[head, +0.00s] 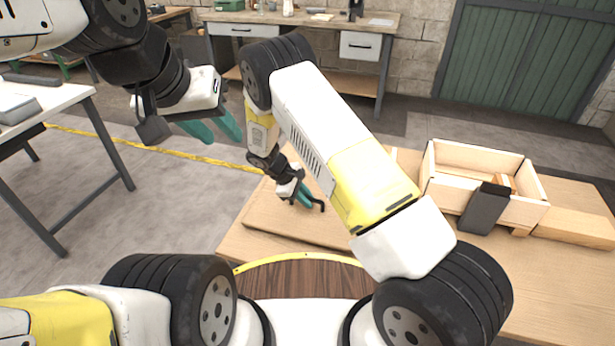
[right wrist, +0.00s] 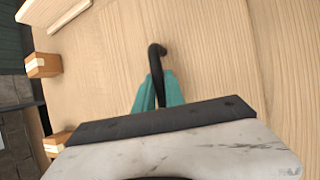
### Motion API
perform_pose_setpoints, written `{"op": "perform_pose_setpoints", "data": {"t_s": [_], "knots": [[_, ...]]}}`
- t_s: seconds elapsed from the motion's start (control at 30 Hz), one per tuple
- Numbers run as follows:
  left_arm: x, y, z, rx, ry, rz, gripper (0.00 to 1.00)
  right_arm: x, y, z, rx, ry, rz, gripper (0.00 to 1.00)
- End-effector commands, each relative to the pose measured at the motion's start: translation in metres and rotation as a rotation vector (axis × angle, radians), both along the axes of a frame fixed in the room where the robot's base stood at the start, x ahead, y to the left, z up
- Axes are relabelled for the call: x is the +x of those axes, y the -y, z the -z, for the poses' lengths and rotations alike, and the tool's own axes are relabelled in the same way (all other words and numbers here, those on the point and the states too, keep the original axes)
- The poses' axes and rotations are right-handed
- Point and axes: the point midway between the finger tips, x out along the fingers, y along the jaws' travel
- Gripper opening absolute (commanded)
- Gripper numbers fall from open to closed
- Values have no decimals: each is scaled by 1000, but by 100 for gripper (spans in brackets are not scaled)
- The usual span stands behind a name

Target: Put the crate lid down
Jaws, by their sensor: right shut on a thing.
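The crate lid (head: 285,222) is a flat light-wood panel with a black handle (right wrist: 158,62), low over the wooden table at its left part. It looks level; I cannot tell whether its underside touches the table. My right gripper (head: 309,197) is shut on the handle, its teal fingers (right wrist: 158,92) on both sides of the bar in the right wrist view. My right arm hides part of the lid in the head view. The open wooden crate (head: 452,196) stands to the right on the table. My left gripper (head: 222,139) is open and empty, away to the left.
A dark block (head: 484,208) leans at the crate's front side. A wooden beam (head: 575,228) lies right of the crate. A white-topped table (head: 55,97) is at the left, and a workbench (head: 310,22) stands at the back wall. A yellow floor line (head: 140,144) runs between.

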Motion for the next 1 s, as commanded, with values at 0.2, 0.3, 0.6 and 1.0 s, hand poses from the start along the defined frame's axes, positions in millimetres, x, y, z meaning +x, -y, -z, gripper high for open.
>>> {"op": "perform_pose_setpoints", "data": {"t_s": [0.2, 0.3, 0.6, 1.0], "knots": [[0, 0, 0, 0, 1, 0, 36, 1, -3, 8, 2, 6, -2, 0], [0, 0, 0, 0, 1, 0, 36, 1, -3, 8, 2, 6, -2, 0], [0, 0, 0, 0, 1, 0, 36, 0, -3, 10, 2, 4, -3, 36], [0, 0, 0, 0, 1, 0, 36, -1, -11, -5, 5, 7, -4, 36]]}}
